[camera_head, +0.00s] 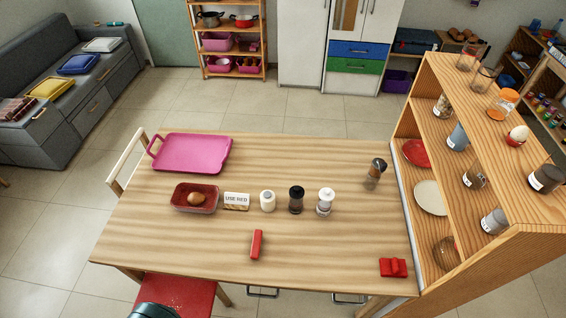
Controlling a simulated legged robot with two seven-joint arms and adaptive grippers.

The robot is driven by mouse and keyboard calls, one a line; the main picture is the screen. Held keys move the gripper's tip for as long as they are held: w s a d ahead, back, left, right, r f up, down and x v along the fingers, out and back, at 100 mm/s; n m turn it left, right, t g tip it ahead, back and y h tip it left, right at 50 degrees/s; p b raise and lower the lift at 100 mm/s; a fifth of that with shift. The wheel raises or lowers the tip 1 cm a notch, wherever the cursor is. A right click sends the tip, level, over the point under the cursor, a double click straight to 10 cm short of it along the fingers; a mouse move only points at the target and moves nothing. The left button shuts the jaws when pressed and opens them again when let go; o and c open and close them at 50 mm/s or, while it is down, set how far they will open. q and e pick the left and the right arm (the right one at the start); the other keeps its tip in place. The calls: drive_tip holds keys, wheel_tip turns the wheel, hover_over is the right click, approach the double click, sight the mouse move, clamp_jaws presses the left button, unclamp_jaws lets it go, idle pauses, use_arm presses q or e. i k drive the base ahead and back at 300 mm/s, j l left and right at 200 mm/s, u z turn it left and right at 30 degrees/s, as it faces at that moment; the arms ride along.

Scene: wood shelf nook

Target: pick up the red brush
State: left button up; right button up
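Two red items lie on the wooden table, and I cannot tell for sure which is the brush. One is a narrow red bar-shaped item (256,244) lying near the front middle, pointing away from me. The other is a wider red item (393,267) with a raised part on top, at the front right corner near the shelf. Nothing touches either item. A small sign (236,201) reading "USE RED" stands behind the narrow one. Neither of my grippers can be made out.
A red tray with a brown roundish item (195,199), a white jar (267,201), two grinders and another shaker stand mid-table. A pink tray (190,153) lies behind. A loaded wooden shelf (530,229) borders the right. A red chair (183,293) is front left.

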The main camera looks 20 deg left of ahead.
sight(256, 242)
drive_tip(key=u, duration=1.35)
